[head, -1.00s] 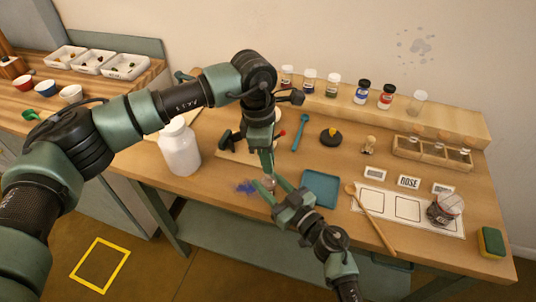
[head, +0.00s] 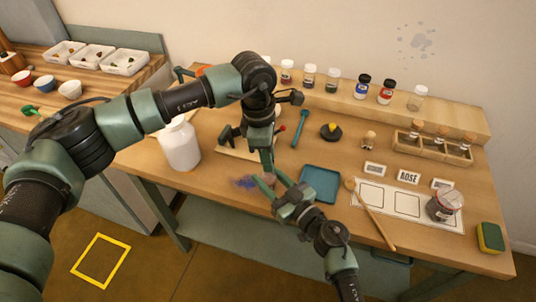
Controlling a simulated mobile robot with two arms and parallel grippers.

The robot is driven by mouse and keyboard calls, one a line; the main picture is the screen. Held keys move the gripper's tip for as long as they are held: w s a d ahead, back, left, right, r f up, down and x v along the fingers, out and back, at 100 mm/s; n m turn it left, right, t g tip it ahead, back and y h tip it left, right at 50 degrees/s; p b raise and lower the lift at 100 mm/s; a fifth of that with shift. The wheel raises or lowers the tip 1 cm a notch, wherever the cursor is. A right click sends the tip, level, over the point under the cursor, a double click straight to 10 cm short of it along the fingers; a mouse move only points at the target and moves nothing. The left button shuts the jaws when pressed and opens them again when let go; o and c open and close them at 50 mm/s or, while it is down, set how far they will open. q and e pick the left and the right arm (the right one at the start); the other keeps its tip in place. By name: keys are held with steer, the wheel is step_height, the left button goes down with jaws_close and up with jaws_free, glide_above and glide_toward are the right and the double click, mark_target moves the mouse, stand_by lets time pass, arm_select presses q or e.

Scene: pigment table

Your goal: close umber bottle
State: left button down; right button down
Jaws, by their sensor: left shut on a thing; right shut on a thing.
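My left gripper (head: 268,172) comes down from above over the front of the table, left of the blue tray. My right gripper (head: 278,186) reaches in from the lower right, and its fingertips meet the left ones. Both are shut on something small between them. Only a small pale, brownish bit (head: 269,178) shows there, so I cannot tell bottle from cap, nor whether the cap is seated. The fingers hide most of it, and no umber label is readable.
A white jug (head: 180,146) stands farther left.

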mark_target(262, 173)
arm_select(q)
steer(key=shift+f, duration=0.35)
steer(key=c, duration=1.1)
jaws_free()
steer(key=r, duration=0.4)
steer(key=a+r, duration=0.1)
steer(key=r, duration=0.7)
steer(key=shift+a, duration=0.2)
arm_select(e)
steer(key=c, duration=0.8)
jaws_free()
steer(key=shift+o, duration=0.2)
